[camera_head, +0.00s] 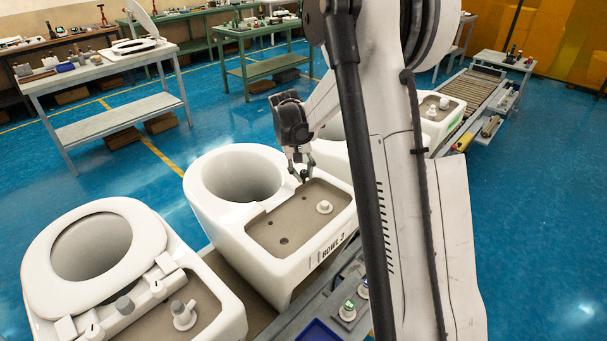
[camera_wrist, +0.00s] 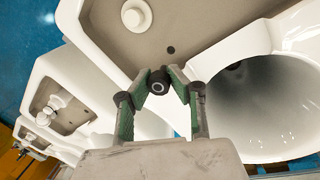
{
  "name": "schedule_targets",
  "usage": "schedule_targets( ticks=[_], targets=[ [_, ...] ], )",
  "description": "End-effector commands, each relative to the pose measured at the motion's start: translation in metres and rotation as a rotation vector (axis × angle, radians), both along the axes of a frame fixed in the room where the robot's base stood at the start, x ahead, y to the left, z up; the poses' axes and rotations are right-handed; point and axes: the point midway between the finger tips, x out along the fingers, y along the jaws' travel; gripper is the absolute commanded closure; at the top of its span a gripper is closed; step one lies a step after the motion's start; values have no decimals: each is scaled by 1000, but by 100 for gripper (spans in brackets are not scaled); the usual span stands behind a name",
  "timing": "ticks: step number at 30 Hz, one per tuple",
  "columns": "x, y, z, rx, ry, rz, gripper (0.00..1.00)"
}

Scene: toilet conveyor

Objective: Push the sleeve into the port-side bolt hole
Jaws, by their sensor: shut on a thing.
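The bowl marked "BOWL 3" (camera_head: 282,272) stands on the conveyor, with a recessed grey-brown deck (camera_head: 305,228) behind its opening. One dark hole (camera_wrist: 171,50) shows in the wrist view. My gripper (camera_head: 303,174) is over the deck's far corner, beside the bowl opening. Its green-padded fingers (camera_wrist: 158,86) are shut on a small black round sleeve (camera_wrist: 158,79). Whether the sleeve touches the deck, and what lies under it, is hidden.
A white round fitting (camera_head: 324,207) stands on the same deck, and also shows in the wrist view (camera_wrist: 136,15). A bowl with a seat (camera_head: 95,255) stands at the left, and other bowls (camera_head: 440,115) are behind my arm. Benches (camera_head: 110,75) stand beyond open blue floor.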

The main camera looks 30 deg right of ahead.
Motion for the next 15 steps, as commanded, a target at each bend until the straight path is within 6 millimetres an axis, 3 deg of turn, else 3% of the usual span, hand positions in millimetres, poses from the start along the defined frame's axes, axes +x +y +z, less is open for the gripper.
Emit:
schedule_targets(
  ticks=[15],
  targets=[
    [0,0,-45,0,0,0,100]
  ],
)
